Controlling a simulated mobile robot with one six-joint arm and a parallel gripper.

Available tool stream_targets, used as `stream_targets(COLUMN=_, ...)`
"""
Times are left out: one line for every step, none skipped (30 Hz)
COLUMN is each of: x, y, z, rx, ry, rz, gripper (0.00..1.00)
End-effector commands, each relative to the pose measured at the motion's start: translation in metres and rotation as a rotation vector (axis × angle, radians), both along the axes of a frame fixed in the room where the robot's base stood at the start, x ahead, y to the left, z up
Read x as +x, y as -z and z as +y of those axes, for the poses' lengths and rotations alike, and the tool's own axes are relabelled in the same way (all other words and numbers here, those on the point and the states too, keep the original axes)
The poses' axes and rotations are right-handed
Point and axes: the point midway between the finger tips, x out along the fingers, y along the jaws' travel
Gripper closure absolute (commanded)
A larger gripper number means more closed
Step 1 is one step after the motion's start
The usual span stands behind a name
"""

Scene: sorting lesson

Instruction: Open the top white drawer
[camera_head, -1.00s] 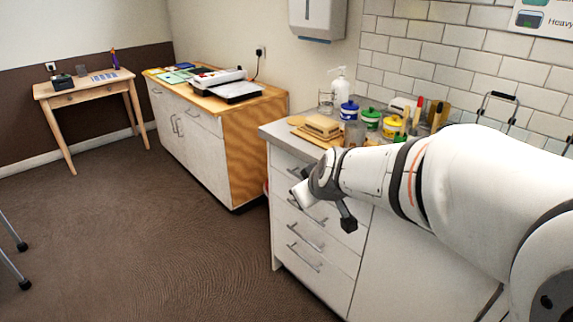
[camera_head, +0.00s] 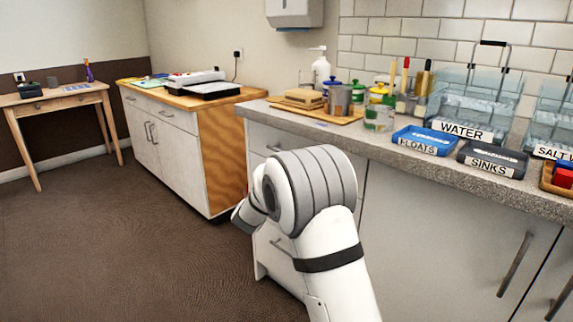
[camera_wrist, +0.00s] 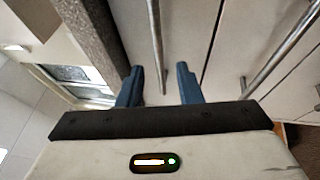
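The top white drawer (camera_head: 262,132) is under the left end of the grey counter; its front looks flush, and my arm covers much of it. In the wrist view the drawer front (camera_wrist: 188,25) lies beside the counter edge, turned sideways. Its metal bar handle (camera_wrist: 155,40) runs into the space between my fingers. My gripper (camera_wrist: 159,82) is open, with one finger on each side of the handle line. Contact with the handle cannot be told. In the head view my fingers are hidden.
The counter edge (camera_wrist: 95,40) runs close to my left finger. A lower drawer's handle (camera_wrist: 285,45) is on the right. A wood-sided cabinet (camera_head: 218,150) stands left of the drawers. The brown floor (camera_head: 110,250) in front is clear. Trays and jars stand on the counter.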

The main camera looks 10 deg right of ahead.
Motion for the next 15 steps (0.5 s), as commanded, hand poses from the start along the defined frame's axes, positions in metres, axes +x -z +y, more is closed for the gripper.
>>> stream_targets(x=0.006, y=0.000, z=-0.006, rx=0.001, ry=0.002, rz=-0.003, gripper=0.68)
stream_targets(x=0.011, y=-0.001, z=-0.008, rx=0.002, ry=0.002, rz=-0.003, gripper=0.68)
stream_targets(x=0.016, y=-0.002, z=-0.012, rx=0.002, ry=0.002, rz=-0.004, gripper=0.68)
stream_targets(x=0.021, y=-0.003, z=-0.014, rx=0.002, ry=0.002, rz=-0.003, gripper=0.68)
stream_targets(x=0.025, y=-0.004, z=-0.017, rx=0.002, ry=0.002, rz=-0.003, gripper=0.68)
stream_targets(x=0.030, y=-0.005, z=-0.020, rx=0.003, ry=0.002, rz=-0.003, gripper=0.68)
stream_targets(x=0.034, y=-0.006, z=-0.022, rx=0.003, ry=0.000, rz=-0.002, gripper=0.68)
stream_targets(x=0.038, y=-0.007, z=-0.024, rx=0.003, ry=0.000, rz=-0.003, gripper=0.68)
stream_targets(x=0.042, y=-0.008, z=-0.027, rx=0.003, ry=0.000, rz=-0.002, gripper=0.68)
stream_targets(x=0.045, y=-0.009, z=-0.029, rx=0.003, ry=0.000, rz=-0.002, gripper=0.68)
stream_targets(x=0.047, y=-0.010, z=-0.030, rx=0.003, ry=0.000, rz=-0.002, gripper=0.68)
stream_targets(x=0.050, y=-0.011, z=-0.031, rx=0.003, ry=-0.001, rz=-0.002, gripper=0.68)
stream_targets(x=0.051, y=-0.011, z=-0.032, rx=0.002, ry=-0.001, rz=-0.002, gripper=0.68)
stream_targets(x=0.053, y=-0.012, z=-0.033, rx=0.003, ry=-0.002, rz=-0.003, gripper=0.68)
stream_targets(x=0.054, y=-0.013, z=-0.033, rx=0.003, ry=-0.002, rz=-0.002, gripper=0.68)
